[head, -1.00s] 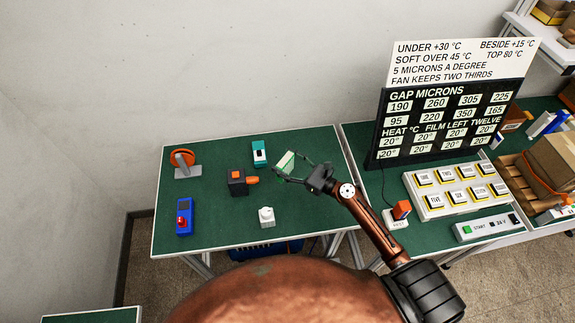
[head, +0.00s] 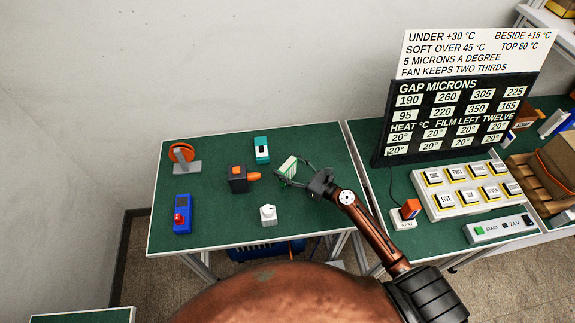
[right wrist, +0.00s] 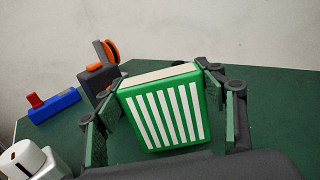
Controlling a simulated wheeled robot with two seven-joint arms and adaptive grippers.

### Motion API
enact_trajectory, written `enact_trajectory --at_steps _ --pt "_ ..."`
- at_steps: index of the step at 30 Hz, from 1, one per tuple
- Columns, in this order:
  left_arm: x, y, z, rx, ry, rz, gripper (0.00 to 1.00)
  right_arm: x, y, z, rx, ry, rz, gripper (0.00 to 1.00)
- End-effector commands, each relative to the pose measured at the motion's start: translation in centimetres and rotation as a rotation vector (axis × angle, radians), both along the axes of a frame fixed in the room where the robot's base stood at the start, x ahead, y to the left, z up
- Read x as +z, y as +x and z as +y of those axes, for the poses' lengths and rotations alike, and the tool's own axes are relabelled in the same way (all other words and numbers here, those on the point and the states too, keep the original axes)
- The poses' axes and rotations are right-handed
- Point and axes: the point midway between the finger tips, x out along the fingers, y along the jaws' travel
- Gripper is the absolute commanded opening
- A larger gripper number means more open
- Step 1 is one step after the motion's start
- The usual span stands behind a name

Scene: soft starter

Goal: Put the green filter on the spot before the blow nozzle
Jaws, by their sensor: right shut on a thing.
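The green filter (head: 288,167), a square block with white stripes on its face, is between the fingers of my right gripper (head: 291,174). The gripper is shut on it. In the right wrist view the striped face of the filter (right wrist: 165,110) is toward the camera, with a finger at each side. The blow nozzle is the orange tip (head: 254,176) on a black block (head: 237,181), left of the filter and pointing at it across a small gap. I cannot tell whether the filter touches the table. No marked spot shows. My left gripper is not in view.
On the green table (head: 215,225) stand a teal device (head: 261,150), a white knob piece (head: 268,214), a blue box with a red top (head: 182,215) and an orange disc on a grey stand (head: 184,157). A button panel (head: 468,190) and a black board (head: 450,115) stand to the right.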

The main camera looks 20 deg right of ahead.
Motion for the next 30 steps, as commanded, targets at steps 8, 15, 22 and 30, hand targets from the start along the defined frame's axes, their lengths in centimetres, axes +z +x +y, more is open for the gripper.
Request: enact_trajectory --at_steps 8,15,22,30 --pt "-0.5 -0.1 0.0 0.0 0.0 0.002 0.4 -0.4 0.0 0.0 0.0 0.0 -0.001 0.33" --pt "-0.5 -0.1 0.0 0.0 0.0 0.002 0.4 -0.4 0.0 0.0 0.0 0.0 -0.001 0.33" --pt "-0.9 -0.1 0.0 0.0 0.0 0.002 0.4 -0.9 0.0 0.0 0.0 0.0 -0.001 0.33" --pt "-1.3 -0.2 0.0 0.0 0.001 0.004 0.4 -1.4 0.0 0.0 -0.001 0.001 -0.001 0.33"
